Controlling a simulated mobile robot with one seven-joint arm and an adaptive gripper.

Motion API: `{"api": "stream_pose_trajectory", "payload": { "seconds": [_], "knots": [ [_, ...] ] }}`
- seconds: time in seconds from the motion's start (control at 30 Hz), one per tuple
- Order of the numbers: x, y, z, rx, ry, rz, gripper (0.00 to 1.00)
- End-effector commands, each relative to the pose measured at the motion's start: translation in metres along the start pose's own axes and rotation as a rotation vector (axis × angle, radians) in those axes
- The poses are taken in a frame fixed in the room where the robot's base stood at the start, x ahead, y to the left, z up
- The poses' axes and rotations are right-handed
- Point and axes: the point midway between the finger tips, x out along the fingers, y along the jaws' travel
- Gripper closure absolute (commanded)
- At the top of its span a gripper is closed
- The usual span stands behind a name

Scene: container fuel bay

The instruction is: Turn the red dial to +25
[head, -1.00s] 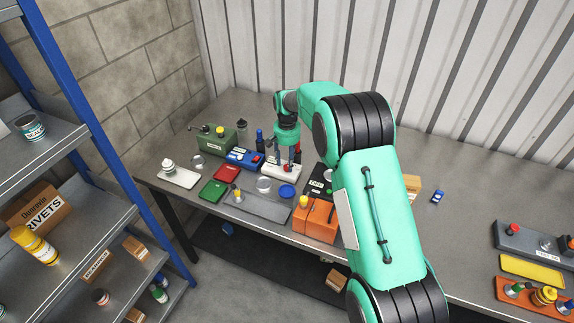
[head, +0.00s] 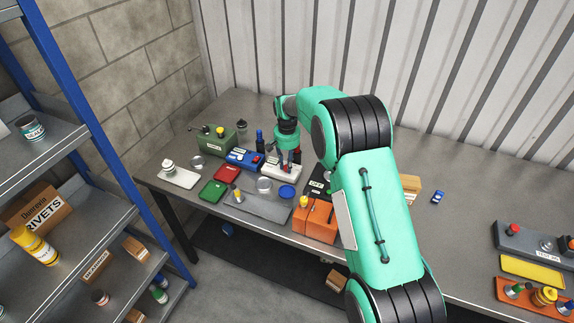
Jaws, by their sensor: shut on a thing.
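The red dial (head: 286,168) sits on top of a small white box (head: 269,171) on the workbench, left of my arm. Only a small part of the dial shows between the fingers. My gripper (head: 286,163) points down over the white box and is shut on the red dial. The dial's scale and pointer are too small to read.
The bench (head: 400,240) is fairly clear right of my arm.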

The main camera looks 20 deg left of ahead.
Motion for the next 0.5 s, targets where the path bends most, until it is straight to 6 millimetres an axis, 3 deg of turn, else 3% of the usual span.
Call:
{"api": "stream_pose_trajectory", "payload": {
  "seconds": [0.5],
  "knots": [
    [-0.0005,-0.0002,-0.0004,-0.106,0.0,0.0,1.0]
  ]
}}
